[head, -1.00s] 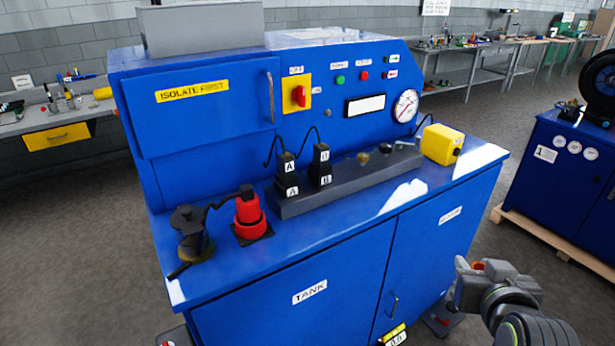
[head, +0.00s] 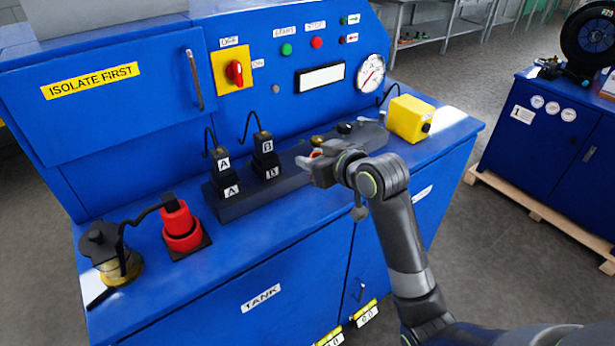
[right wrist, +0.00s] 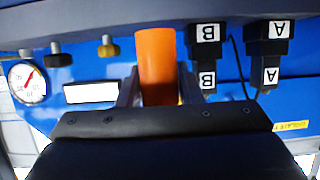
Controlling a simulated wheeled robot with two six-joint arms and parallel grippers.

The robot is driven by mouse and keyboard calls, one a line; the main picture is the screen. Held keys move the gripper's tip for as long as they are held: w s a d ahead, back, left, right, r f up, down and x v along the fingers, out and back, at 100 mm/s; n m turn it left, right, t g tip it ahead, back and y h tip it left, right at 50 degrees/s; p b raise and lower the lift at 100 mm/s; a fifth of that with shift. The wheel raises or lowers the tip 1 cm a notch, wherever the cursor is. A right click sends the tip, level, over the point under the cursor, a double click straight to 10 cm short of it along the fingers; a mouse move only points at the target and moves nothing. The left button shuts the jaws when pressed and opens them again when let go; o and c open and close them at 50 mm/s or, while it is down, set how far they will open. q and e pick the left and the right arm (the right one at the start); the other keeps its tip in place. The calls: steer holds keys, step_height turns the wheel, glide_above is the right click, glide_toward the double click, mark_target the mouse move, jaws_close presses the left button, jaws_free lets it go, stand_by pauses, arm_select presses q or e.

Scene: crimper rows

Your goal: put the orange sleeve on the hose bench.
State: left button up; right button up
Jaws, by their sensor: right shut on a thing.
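My right gripper (head: 318,168) is shut on the orange sleeve, which shows as a small orange patch (head: 316,153) at its jaws in the head view. In the right wrist view the orange sleeve (right wrist: 157,62) sits between the two fingers (right wrist: 157,92), its lower end hidden by the gripper body. No label names this bench as the hose bench. My left gripper is not in view.
The dark rail (head: 290,181) carries black blocks marked A (head: 228,175) and B (head: 266,157). A red fitting (head: 180,222) and a dark brass-based part (head: 112,256) stand at left, a yellow box (head: 409,117) at right. The front strip of bench top is clear.

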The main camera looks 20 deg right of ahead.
step_height(320, 180, down, 2)
steer(key=shift+w+d+f, duration=0.1)
steer(key=shift+f, duration=0.1)
steer(key=shift+f+p, duration=0.3)
steer(key=shift+f, duration=1.6)
steer(key=shift+f, duration=0.15)
steer(key=o, duration=0.9)
steer(key=shift+o, duration=0.2)
